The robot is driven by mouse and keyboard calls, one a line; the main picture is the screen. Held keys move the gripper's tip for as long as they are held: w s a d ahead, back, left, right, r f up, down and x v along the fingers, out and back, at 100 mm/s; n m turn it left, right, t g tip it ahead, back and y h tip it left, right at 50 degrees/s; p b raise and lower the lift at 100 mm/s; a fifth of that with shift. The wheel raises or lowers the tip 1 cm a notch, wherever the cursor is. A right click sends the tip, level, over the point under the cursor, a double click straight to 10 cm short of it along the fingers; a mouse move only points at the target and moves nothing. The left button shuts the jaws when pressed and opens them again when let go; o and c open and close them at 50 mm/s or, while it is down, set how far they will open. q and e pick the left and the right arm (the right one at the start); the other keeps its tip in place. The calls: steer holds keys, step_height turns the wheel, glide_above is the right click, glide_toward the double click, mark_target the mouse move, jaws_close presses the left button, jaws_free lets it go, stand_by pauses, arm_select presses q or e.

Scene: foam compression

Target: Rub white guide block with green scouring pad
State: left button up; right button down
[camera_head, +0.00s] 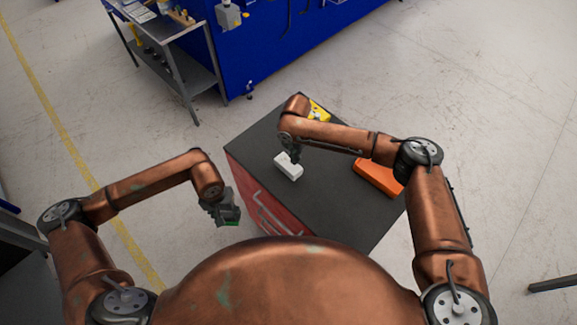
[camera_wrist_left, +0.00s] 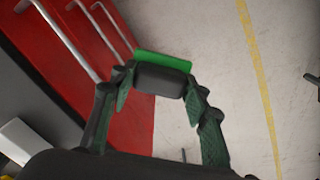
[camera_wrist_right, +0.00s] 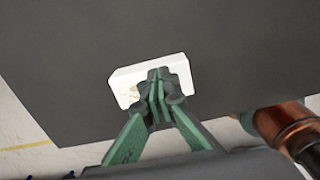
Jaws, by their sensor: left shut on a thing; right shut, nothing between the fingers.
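The white guide block (camera_head: 288,167) lies on the dark top of the red cabinet in the head view, near its left part. In the right wrist view the white block (camera_wrist_right: 124,82) shows a faint brownish mark. My right gripper (camera_wrist_right: 158,76) is shut and empty, its fingertips over the block; I cannot tell whether they touch it. My left gripper (camera_head: 230,218) is off the cabinet's left side, shut on the scouring pad. The pad's green layer (camera_wrist_left: 163,59) and dark body (camera_wrist_left: 160,80) show between the fingers in the left wrist view.
The dark cabinet top (camera_head: 330,205) has bare room around the block. An orange case (camera_head: 378,177) lies at its right, and a yellow object (camera_head: 319,110) sits at the far corner, partly behind my right arm. Red drawers with handles (camera_wrist_left: 75,38) face my left gripper.

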arm_select(q)
steer(key=shift+f, duration=0.1)
arm_select(e)
steer(key=shift+f, duration=0.45)
steer(key=shift+r, duration=0.15)
